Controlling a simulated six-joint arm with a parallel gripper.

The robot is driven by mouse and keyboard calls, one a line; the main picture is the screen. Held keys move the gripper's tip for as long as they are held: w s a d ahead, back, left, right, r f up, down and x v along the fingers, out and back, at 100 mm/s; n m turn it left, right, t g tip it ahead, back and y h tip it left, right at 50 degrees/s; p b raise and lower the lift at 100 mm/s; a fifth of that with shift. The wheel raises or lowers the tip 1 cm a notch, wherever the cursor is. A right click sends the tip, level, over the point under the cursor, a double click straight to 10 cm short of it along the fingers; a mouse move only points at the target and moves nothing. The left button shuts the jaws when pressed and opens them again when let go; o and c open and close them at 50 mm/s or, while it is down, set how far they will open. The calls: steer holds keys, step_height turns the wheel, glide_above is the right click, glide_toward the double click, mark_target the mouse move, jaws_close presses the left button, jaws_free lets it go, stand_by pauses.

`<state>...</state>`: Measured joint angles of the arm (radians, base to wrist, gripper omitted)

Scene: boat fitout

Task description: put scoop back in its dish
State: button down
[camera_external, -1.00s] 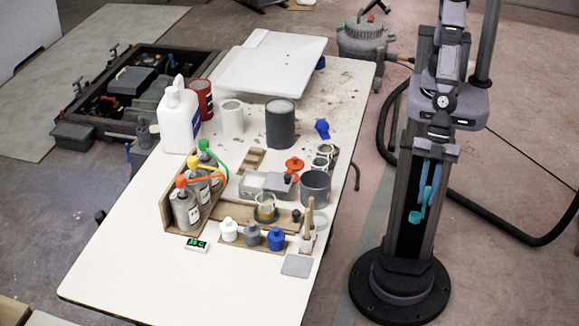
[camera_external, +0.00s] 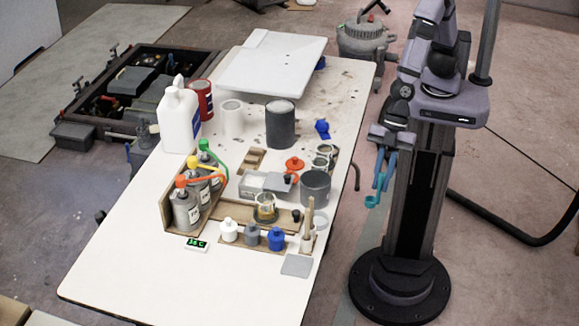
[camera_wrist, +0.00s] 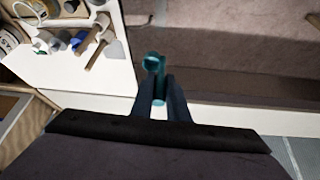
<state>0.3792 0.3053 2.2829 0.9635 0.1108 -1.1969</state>
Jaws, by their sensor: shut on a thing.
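The teal scoop (camera_external: 372,200) hangs from my gripper (camera_external: 384,165) in the external view, off the right side of the table. In the wrist view the dark fingers of my gripper (camera_wrist: 162,92) are shut on the scoop, whose small round cup (camera_wrist: 152,60) shows beyond the fingertips. A shallow light dish (camera_external: 251,183) with a grey cover piece (camera_external: 278,183) on its right part stands mid-table. I cannot tell for certain that it is the scoop's dish.
A grey cup (camera_external: 315,186), an orange lid (camera_external: 294,164) and a glass beaker (camera_external: 265,208) stand close around the dish. Pump bottles (camera_external: 185,209) stand left of it and small capped bottles (camera_external: 276,239) in front. The front left of the table is clear.

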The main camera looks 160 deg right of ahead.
steer(key=s+d+f+m+g+p, duration=0.1)
steer(key=s+d+f+m, duration=0.15)
steer(key=d, duration=0.65)
steer(key=s+d+f+m+p, duration=0.1)
steer(key=s+d+f, duration=0.25)
steer(key=d, duration=0.45)
steer(key=shift+n+h, duration=0.25)
steer(key=shift+h, duration=0.15)
steer(key=shift+w+f+b, duration=0.15)
steer(key=shift+f+b, duration=1.45)
steer(key=shift+f, duration=1.05)
steer(key=shift+w+f+b, duration=0.15)
steer(key=shift+f+b, duration=1.4)
steer(key=shift+f, duration=1.05)
steer(key=shift+f, duration=0.2)
steer(key=c, duration=1.7)
jaws_free()
steer(key=shift+r, duration=0.1)
steer(key=shift+s+r, duration=0.15)
steer(key=shift+r, duration=0.35)
steer(key=p+v, duration=0.3)
steer(key=v, duration=0.8)
steer(key=shift+a+r, duration=0.1)
steer(key=shift+a, duration=0.1)
